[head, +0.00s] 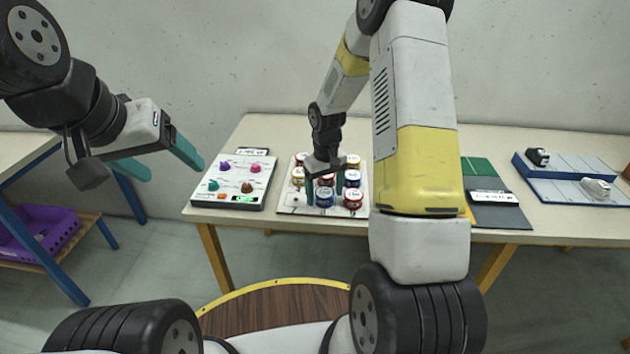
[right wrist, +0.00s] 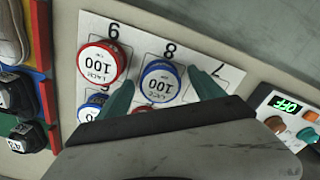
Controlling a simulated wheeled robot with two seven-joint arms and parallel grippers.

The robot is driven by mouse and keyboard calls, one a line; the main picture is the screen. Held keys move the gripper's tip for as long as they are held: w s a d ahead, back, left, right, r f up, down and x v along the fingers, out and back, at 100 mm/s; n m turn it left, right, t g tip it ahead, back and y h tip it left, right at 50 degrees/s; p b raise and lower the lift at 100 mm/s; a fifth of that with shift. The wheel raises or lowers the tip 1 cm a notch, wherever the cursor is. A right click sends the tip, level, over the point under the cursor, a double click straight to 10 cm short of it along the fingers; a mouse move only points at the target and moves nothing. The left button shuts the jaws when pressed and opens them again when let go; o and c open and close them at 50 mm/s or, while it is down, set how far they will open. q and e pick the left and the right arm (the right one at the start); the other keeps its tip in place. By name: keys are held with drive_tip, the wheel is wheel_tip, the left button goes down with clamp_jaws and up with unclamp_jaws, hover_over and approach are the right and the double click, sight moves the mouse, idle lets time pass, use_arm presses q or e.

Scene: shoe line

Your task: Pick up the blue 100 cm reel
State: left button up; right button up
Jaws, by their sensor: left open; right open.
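The blue 100 cm reel (right wrist: 160,80) stands in cell 8 of a white numbered board (right wrist: 140,38), its "100" label facing up. In the head view the blue reel (head: 324,198) is in the board's front row. My right gripper (head: 325,187) points down over it, open. In the right wrist view its two green fingers (right wrist: 163,92) are on either side of the blue reel, not closed on it. A red 100 reel (right wrist: 101,65) stands beside it in cell 9. My left gripper (head: 172,165) is open and empty, raised left of the table.
Several other reels stand behind, partly hidden by my right gripper. Cell 7 looks empty. A panel with coloured knobs (head: 232,165) lies left of the board. A purple crate (head: 40,240) sits low at left.

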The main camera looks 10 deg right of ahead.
drive_tip(key=shift+f, duration=0.3)
drive_tip(key=c, duration=1.5)
drive_tip(key=shift+o, duration=0.2)
drive_tip(key=shift+r, duration=0.1)
